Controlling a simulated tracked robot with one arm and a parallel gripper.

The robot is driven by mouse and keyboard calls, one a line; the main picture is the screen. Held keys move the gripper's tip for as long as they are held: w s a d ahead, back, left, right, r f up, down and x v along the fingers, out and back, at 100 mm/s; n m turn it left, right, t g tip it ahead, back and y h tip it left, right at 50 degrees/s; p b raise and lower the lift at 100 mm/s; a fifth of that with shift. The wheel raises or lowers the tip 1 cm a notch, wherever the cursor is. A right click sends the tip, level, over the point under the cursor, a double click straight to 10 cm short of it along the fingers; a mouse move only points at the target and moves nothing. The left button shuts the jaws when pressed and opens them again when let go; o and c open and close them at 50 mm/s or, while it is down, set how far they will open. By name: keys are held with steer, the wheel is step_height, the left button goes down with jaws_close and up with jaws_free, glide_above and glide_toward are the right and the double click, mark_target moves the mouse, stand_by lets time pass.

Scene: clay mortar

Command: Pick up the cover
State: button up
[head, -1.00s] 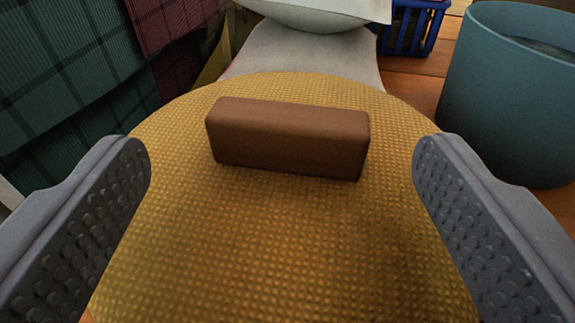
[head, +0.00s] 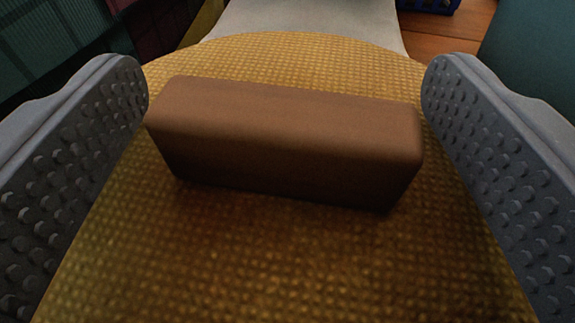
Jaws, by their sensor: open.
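A round yellow woven cover (head: 290,262) fills the middle of the head view. A brown block-shaped handle (head: 285,145) sits on top of it, lying crosswise and slightly tilted in the picture. My gripper (head: 285,95) is open, with one grey studded finger on each side of the brown block. The left finger is close to the block's left end and the right finger is close to its right end. I cannot tell whether either finger touches it. What lies under the cover is hidden.
A pale grey surface (head: 315,18) shows behind the cover. A teal container (head: 530,50) stands at the upper right on a wooden surface (head: 447,40). Part of a blue basket (head: 432,5) shows at the top. Dark green plaid cloth (head: 60,40) hangs at the upper left.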

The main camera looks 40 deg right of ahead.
steer(key=c, duration=1.1)
steer(key=shift+r, duration=0.15)
